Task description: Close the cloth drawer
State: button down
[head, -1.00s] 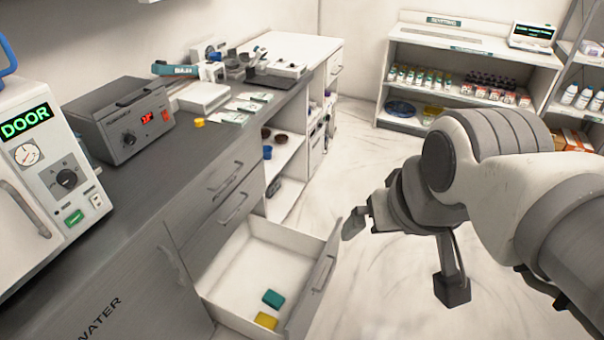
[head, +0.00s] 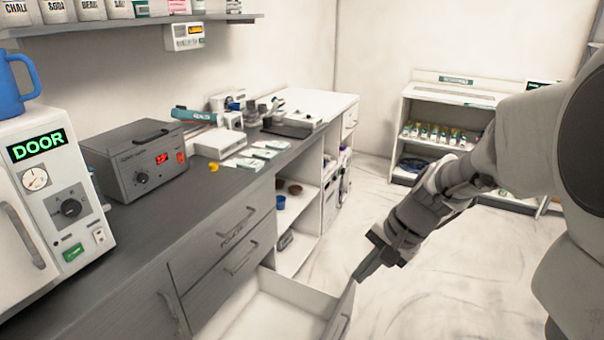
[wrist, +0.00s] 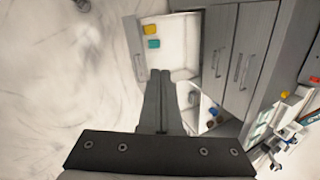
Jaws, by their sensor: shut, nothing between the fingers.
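The cloth drawer (head: 262,312) stands open at the bottom of the counter, cut off by the head view's lower edge. Its front panel (head: 341,318) sticks out toward the floor. In the wrist view the drawer's white inside (wrist: 178,42) holds a yellow cloth (wrist: 151,30) and a teal cloth (wrist: 153,43). The drawer handle (wrist: 139,67) shows on the front's outer face. My gripper (head: 358,279) is shut and empty, its tips by the top far corner of the drawer front. In the wrist view my gripper (wrist: 160,74) points at that drawer end; I cannot tell whether it touches.
Closed drawers (head: 235,240) sit above the open one. An open shelf bay (head: 297,215) is beyond it. A grey box with a red display (head: 140,160) and a white DOOR machine (head: 50,195) stand on the counter. The floor right of the drawer is clear.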

jog(key=w+d+f+m+t+y+b, duration=0.1)
jog(key=w+d+f+m+b, duration=0.3)
jog(key=f, duration=1)
jog(key=w+d+f+m+t+y+b, duration=0.15)
jog(key=f+m, duration=0.45)
jog(key=f, duration=0.8)
jog(key=w+d+f+m+y+b, duration=0.2)
jog(key=w+d+f+m+b, duration=0.3)
jog(key=f, duration=0.9)
jog(key=shift+m, duration=0.4)
jog(key=x, duration=0.4)
jog(key=a+r+x, duration=0.1)
jog(key=x, duration=0.3)
jog(key=s+a+b+x, duration=0.1)
jog(key=x, duration=0.3)
jog(key=shift+a+r, duration=0.15)
jog(key=shift+a, duration=0.15)
jog(key=shift+w+a+r, duration=0.1)
jog(key=shift+w+a, duration=0.2)
jog(key=shift+a, duration=0.1)
jog(key=shift+a, duration=0.1)
